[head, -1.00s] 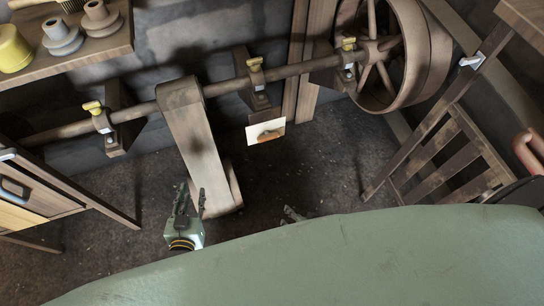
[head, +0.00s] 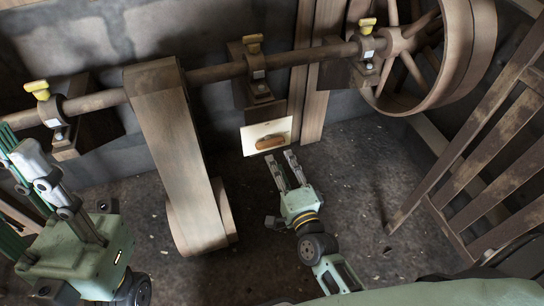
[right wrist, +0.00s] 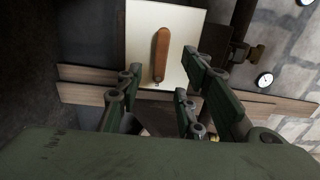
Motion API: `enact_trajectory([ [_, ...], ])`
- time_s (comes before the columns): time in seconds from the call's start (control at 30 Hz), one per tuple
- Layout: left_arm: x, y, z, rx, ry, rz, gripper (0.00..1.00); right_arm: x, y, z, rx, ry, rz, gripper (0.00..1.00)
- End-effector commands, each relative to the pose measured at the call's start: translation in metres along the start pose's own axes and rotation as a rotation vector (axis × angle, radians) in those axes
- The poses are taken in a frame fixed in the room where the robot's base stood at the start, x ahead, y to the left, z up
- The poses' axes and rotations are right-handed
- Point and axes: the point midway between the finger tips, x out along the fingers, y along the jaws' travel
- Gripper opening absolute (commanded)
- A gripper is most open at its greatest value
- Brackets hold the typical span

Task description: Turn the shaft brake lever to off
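The shaft brake lever (head: 270,142) is a short brown wooden handle on a cream plate (head: 283,127) under the middle shaft bearing. In the head view it lies nearly level. In the right wrist view the lever (right wrist: 161,55) stands along the picture's height on the plate (right wrist: 190,22). My right gripper (head: 283,160) is open and empty, its fingers pointing at the plate from just below.
The line shaft (head: 205,75) runs across the wall above the plate. A wide belt (head: 180,150) hangs left of it, between my two arms. A large spoked wheel (head: 470,50) is at upper right. A slatted wooden frame (head: 490,160) stands right. The floor around my right gripper is clear.

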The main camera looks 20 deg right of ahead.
Motion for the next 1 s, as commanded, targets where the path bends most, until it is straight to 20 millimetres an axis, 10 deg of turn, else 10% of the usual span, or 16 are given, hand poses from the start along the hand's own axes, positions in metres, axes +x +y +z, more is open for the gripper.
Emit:
enact_trajectory([
  [0.5,-0.021,0.000,0.003,0.000,0.006,0.000,0.32,0.070,-0.001,0.000,0.004,0.002,-0.005,0.34],
  [1.0,-0.022,0.000,0.003,-0.001,0.005,0.000,0.32,0.077,-0.001,0.000,0.003,0.001,-0.003,0.24],
])
